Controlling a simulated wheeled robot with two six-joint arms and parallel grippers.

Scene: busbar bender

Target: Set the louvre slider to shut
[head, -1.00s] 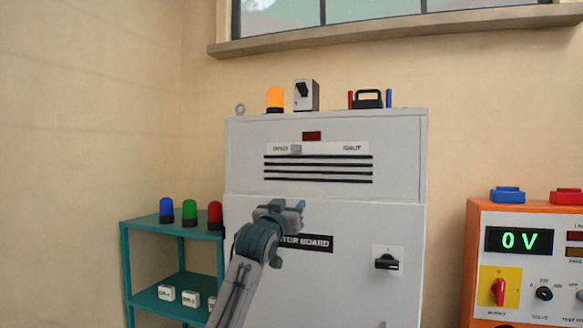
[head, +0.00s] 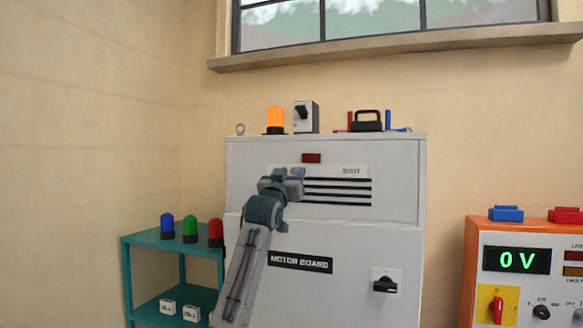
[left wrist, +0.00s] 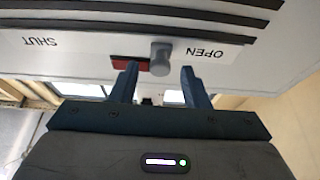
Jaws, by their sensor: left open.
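The louvre slider knob (left wrist: 160,58) is a grey peg on a white label strip (left wrist: 95,45). In the left wrist view, which is upside down, it stands close to the OPEN label (left wrist: 206,52), with the SHUT label (left wrist: 40,42) far along at the left. My left gripper (left wrist: 160,82) is open, with a finger to either side of the knob and a gap visible on both sides. In the head view my left gripper (head: 288,174) hides the knob and the OPEN end; the SHUT label (head: 351,170) shows at right. My right gripper is not in view.
Black louvre slots (head: 340,191) lie under the strip on the grey cabinet (head: 400,180). A small red indicator (head: 311,158) sits above it. A rotary switch (head: 385,285) is lower right. A teal shelf (head: 200,240) with lamps stands left, an orange-sided test unit (head: 470,260) right.

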